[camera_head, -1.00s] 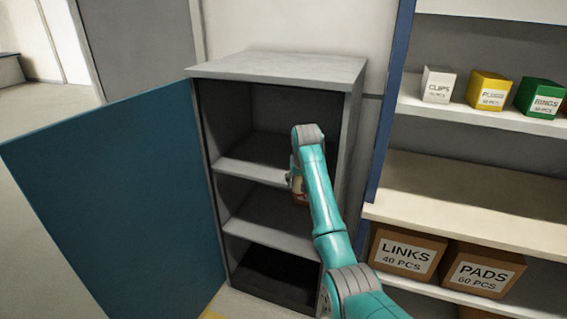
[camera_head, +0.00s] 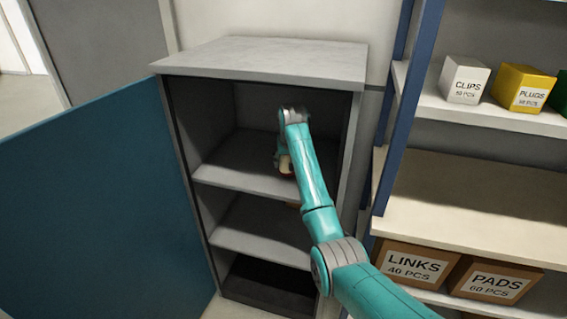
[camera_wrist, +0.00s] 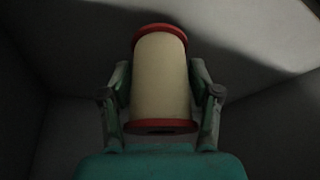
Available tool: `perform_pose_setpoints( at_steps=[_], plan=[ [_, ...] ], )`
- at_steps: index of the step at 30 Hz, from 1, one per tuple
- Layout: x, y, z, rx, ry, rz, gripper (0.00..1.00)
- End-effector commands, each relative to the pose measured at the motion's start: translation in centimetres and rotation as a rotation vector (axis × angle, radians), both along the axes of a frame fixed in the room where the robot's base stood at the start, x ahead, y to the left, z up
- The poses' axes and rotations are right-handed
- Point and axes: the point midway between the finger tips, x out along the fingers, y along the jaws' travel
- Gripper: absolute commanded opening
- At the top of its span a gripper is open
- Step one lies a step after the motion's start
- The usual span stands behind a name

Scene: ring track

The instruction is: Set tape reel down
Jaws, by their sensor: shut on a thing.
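The tape reel (camera_wrist: 160,80) is a cream cylinder with red rims at both ends. My gripper (camera_wrist: 160,95) is shut on it, one finger at each side. In the head view the reel (camera_head: 285,164) is small and partly hidden by my arm. It is inside the top compartment of the grey cabinet (camera_head: 262,52), above the upper shelf (camera_head: 225,176). I cannot tell whether the reel touches the shelf. In the wrist view, dark grey cabinet surfaces surround it.
The blue cabinet door (camera_head: 95,205) stands open at left. A small brown thing (camera_head: 293,205) shows below the upper shelf, mostly behind my arm. At right, a blue-framed rack (camera_head: 408,110) holds boxes and cartons. The visible part of the upper shelf left of my gripper is clear.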

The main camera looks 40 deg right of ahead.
Motion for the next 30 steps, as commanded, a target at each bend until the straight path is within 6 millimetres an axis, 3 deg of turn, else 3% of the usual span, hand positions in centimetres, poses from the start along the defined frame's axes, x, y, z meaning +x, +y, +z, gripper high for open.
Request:
perform_pose_setpoints(
  at_steps=[8,19,20,22,23,30],
  plan=[
    [-1.0,-0.4,-3.2,0.001,0.002,-0.004,0.22],
    [-1.0,-0.4,-3.6,0.001,0.0,-0.004,0.22],
    [-1.0,-0.4,-3.7,0.0,0.001,-0.004,0.65],
    [-1.0,-0.4,-3.6,0.001,0.001,-0.004,0.82],
    [-1.0,-0.4,-3.6,0.001,0.001,-0.004,0.88],
    [-1.0,-0.4,-3.6,0.001,0.001,-0.004,0.88]
  ],
)
